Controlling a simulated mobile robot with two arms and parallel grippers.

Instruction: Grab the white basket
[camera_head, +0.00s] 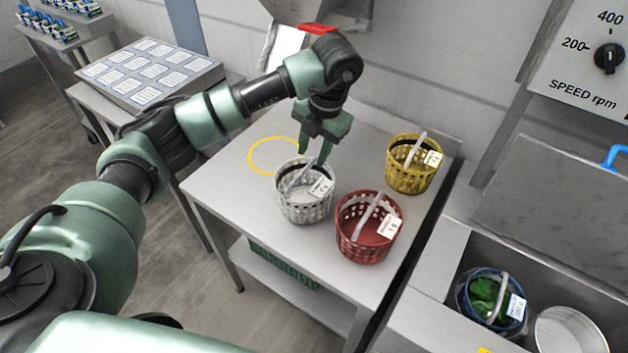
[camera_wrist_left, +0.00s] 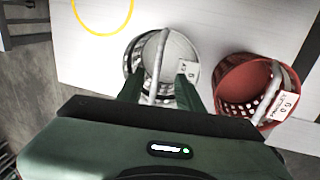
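The white basket (camera_head: 304,203) stands upright on the steel table, with a grey handle arched over it and a label on its rim. Whether the fingers touch the handle is unclear. My right gripper is not in view.
A red basket (camera_head: 357,240) stands close to the right of the white one, and a yellow basket (camera_head: 403,177) stands behind. A yellow ring (camera_head: 252,164) marks the steel table (camera_head: 225,190). A sink at right holds a blue basket (camera_head: 462,296) with greens and a metal pot (camera_head: 567,335).

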